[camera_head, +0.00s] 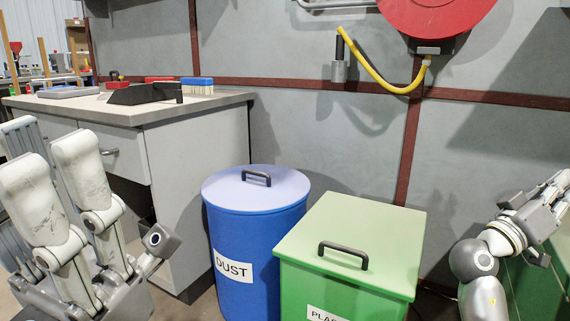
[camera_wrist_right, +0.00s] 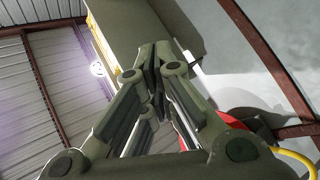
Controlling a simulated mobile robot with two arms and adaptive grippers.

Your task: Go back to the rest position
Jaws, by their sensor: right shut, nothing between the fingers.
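My left gripper (camera_head: 50,165) is large and close at the left edge of the head view. Its pale, scuffed finger parts point up, and nothing is seen held in it. Whether its fingers meet is not clear from this angle. My right gripper (camera_head: 552,205) is at the right edge of the head view, partly cut off, in front of the wall. In the right wrist view the right gripper (camera_wrist_right: 157,62) has its fingertips together with nothing between them.
A blue drum (camera_head: 255,235) labelled DUST and a green lidded bin (camera_head: 350,225) stand between my arms. A red hose reel (camera_head: 436,14) with a yellow hose (camera_head: 385,82) hangs on the wall.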

